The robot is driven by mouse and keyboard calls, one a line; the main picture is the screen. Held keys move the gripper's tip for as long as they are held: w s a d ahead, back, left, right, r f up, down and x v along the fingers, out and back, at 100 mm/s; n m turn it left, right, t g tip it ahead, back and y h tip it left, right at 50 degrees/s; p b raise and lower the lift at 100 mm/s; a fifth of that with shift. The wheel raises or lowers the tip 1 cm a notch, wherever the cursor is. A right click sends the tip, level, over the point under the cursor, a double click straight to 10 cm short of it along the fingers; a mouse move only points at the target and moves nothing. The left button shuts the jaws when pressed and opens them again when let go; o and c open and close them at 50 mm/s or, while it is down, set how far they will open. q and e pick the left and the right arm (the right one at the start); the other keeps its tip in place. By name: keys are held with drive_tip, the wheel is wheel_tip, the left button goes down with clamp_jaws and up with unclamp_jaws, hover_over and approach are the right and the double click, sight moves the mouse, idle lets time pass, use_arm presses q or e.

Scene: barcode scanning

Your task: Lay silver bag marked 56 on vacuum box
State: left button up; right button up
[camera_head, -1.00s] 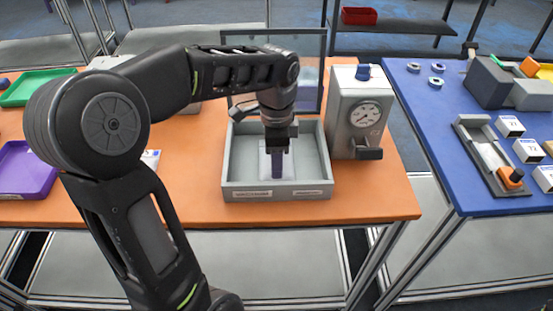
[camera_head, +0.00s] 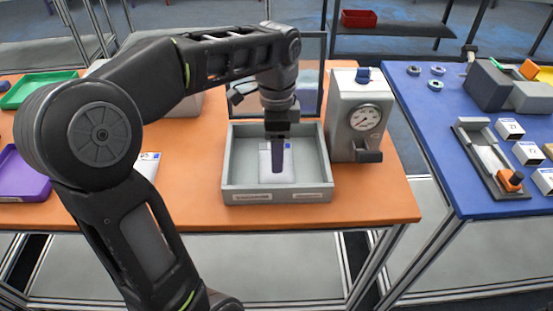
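The grey vacuum box (camera_head: 232,165) stands on the orange table with its lid (camera_head: 313,75) raised at the back. A pale silver bag (camera_head: 267,174) with a small blue mark lies flat on the box floor; its number is too small to read. My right gripper is not in view.
A grey gauge unit (camera_head: 345,100) stands right of the box. Another pale bag (camera_head: 149,167) lies left, partly behind my arm. Green (camera_head: 35,88) and purple (camera_head: 22,178) trays are at the left. A blue table (camera_head: 430,130) with small boxes stands right.

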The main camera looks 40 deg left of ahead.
use_arm(q)
wheel_tip(320, 180, up, 7)
drive_tip(key=p, duration=0.3)
drive_tip(key=shift+r+p, duration=0.2)
drive_tip(key=shift+p, duration=0.1)
